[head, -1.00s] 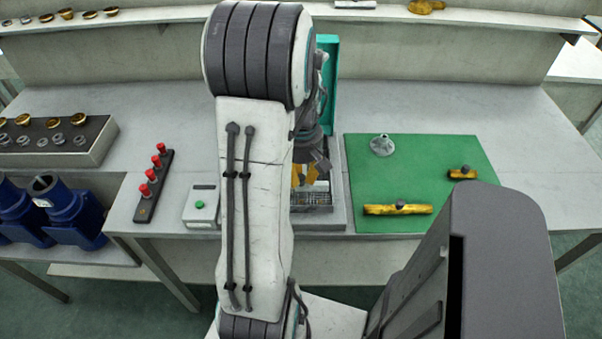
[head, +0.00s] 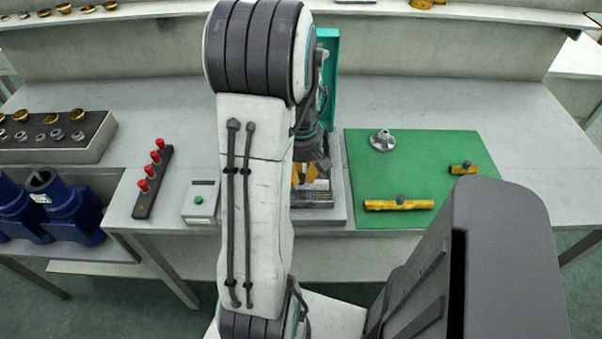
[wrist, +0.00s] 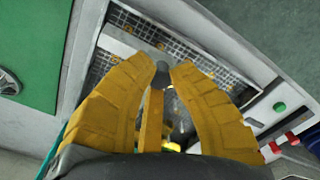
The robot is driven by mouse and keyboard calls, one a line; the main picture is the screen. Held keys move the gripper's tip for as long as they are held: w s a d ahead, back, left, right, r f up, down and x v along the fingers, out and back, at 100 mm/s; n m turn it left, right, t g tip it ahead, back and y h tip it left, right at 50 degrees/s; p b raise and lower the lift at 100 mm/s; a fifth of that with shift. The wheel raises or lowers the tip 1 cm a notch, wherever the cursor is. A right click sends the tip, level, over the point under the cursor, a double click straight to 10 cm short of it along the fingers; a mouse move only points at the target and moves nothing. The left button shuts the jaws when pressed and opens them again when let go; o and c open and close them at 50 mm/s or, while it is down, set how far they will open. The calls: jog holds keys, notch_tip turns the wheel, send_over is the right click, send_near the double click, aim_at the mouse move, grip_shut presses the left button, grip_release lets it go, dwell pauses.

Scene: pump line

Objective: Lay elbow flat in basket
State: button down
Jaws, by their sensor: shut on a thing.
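My gripper (wrist: 162,75) has yellow fingers that close on a dark grey knob (wrist: 161,76) in the wrist view. A yellow bar (wrist: 150,122) shows below the knob, between the fingers; I take it as part of the elbow, mostly hidden. The wire-mesh basket (wrist: 202,62) lies under the fingertips, with a grey bar (wrist: 124,48) across it. I cannot tell whether the elbow touches the basket. In the head view my gripper (head: 310,178) is over the basket area (head: 312,200), partly hidden by my arm.
A teal lid (head: 328,75) stands up behind the basket. Left are a button box (head: 200,203) and a strip with red knobs (head: 153,172).

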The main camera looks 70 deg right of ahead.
jog(key=shift+f+b, duration=1.55)
jog(key=shift+f, duration=0.3)
jog(key=c, duration=1.2)
grip_release()
jog(key=shift+r, duration=0.1)
notch_tip(320, 180, up, 12)
jog(key=shift+d+f, duration=0.1)
